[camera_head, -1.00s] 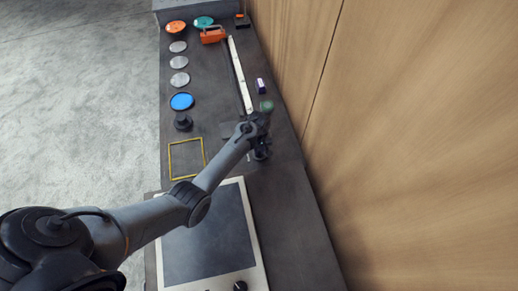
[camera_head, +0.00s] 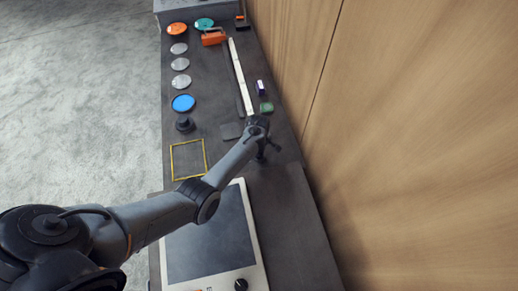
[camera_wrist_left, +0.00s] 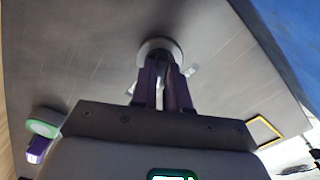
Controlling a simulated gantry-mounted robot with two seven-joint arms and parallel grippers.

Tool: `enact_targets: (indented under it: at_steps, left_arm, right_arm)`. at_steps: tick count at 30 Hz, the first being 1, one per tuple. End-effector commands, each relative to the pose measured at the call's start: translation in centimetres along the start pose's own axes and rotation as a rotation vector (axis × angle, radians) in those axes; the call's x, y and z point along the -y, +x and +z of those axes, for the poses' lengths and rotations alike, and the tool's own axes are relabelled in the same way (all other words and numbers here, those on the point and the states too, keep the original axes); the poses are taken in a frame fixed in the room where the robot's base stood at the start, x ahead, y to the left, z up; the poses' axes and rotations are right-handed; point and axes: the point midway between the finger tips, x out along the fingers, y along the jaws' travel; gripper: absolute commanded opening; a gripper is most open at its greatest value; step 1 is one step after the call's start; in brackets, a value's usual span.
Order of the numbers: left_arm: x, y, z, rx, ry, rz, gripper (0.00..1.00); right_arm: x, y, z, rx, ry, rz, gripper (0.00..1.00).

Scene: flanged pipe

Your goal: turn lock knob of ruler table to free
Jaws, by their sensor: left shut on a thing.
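My left gripper (camera_wrist_left: 164,80) points down at the dark bench in the left wrist view. Its two purple-dark fingers are close together, shut on a small part at a round grey disc (camera_wrist_left: 160,46), which I take for the lock knob. The fingers hide most of what they hold. In the head view my left gripper (camera_head: 262,156) is low over the bench, partly hidden behind my wrist. The long white ruler (camera_head: 241,75) lies along the bench beyond it. The knob's turned position cannot be made out. My right gripper is not in view.
A green pad (camera_head: 266,107) and a purple block (camera_head: 260,87) lie near the wooden wall. A yellow frame (camera_head: 188,159), blue disc (camera_head: 183,103) and several grey discs line the left side. A framed dark plate (camera_head: 209,240) with a black knob (camera_head: 241,285) is nearest.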

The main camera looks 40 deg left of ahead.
Motion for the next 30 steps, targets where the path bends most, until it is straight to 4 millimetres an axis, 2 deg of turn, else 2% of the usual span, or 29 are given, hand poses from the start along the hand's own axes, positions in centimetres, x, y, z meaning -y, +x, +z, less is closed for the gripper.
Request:
enact_targets:
  at_steps: [11,30]
  left_arm:
    - [-0.1,-0.1,0.2,0.004,-0.36,0.0,0.0]
    - [-0.1,0.1,0.1,0.004,-0.922,0.0,0.0]
  right_arm:
    - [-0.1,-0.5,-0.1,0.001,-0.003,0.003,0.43]
    - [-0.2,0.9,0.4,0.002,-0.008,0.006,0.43]
